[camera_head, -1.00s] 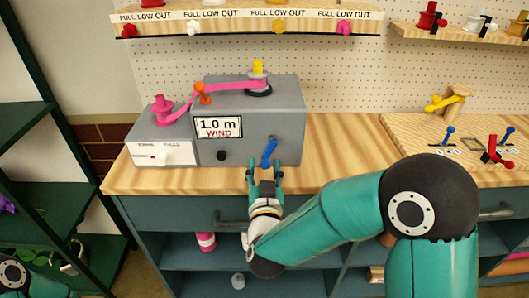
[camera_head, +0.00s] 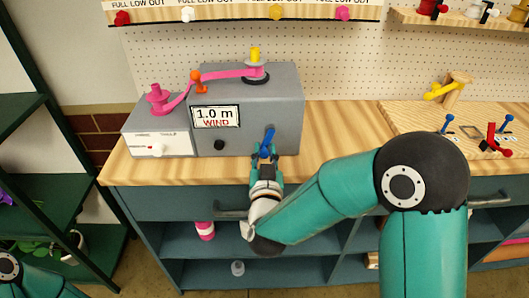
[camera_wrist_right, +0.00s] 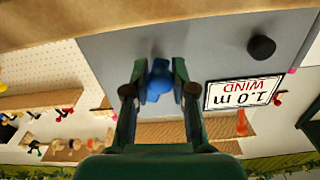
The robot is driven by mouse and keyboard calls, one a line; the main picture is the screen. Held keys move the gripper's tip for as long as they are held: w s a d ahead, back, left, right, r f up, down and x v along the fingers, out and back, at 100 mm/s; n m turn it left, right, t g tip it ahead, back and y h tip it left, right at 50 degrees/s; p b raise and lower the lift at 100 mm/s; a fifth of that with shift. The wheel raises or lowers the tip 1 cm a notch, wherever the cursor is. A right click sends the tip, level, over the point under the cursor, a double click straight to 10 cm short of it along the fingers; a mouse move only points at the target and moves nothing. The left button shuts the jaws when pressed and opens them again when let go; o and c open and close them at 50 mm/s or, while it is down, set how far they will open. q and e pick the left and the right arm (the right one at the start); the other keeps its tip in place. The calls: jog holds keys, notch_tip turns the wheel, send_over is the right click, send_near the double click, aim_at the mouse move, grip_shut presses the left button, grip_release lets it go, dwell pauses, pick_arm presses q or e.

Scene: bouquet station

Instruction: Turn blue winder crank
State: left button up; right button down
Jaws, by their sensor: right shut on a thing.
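The blue winder crank (camera_head: 268,138) sticks out of the lower right front of the grey winder box (camera_head: 270,105). My right gripper (camera_head: 265,153) reaches it from the front, and its fingers are closed around the blue crank. In the right wrist view the blue crank (camera_wrist_right: 160,78) sits between the two fingertips of my right gripper (camera_wrist_right: 157,82). The box's display (camera_head: 215,117) reads 1.0 m WIND. A pink ribbon (camera_head: 225,75) runs from a pink spool (camera_head: 158,98) past an orange piece (camera_head: 198,82) to the yellow-topped spindle (camera_head: 256,68). My left gripper is not in view.
A black knob (camera_head: 219,145) is left of the crank. The wooden benchtop (camera_head: 340,125) is clear to the right, up to a board (camera_head: 400,118) with small levers. Drawer handles (camera_head: 230,213) stick out below.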

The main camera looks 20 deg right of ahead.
jog(key=shift+a+r, duration=0.15)
jog(key=shift+a, duration=0.05)
dwell(0.5)
jog(key=shift+w+a+m+b, duration=0.15)
jog(key=shift+m+b, duration=0.35)
jog(key=shift+b, duration=0.4)
jog(key=m+b, duration=0.2)
jog(key=b, duration=0.1)
jog(key=a+r+m+b, duration=0.1)
jog(key=m+b, duration=0.2)
jog(key=r+m+b, duration=0.1)
jog(key=m+b, duration=0.2)
jog(key=b, duration=0.1)
jog(key=shift+w+a+r, duration=0.2)
jog(key=shift+a, duration=0.2)
jog(key=m+b, duration=0.1)
jog(key=r+m+b, duration=0.1)
jog(key=m, duration=0.1)
jog(key=m+b, duration=0.1)
jog(key=shift+r+m+b, duration=0.4)
jog(key=shift+d+r+m+b, duration=0.15)
jog(key=shift+r+m+b, duration=0.4)
jog(key=shift+m, duration=0.5)
jog(key=shift+d+r+m+b, duration=0.1)
jog(key=shift+r+m+b, duration=0.25)
jog(key=shift+m+b, duration=0.55)
jog(key=shift+m, duration=0.25)
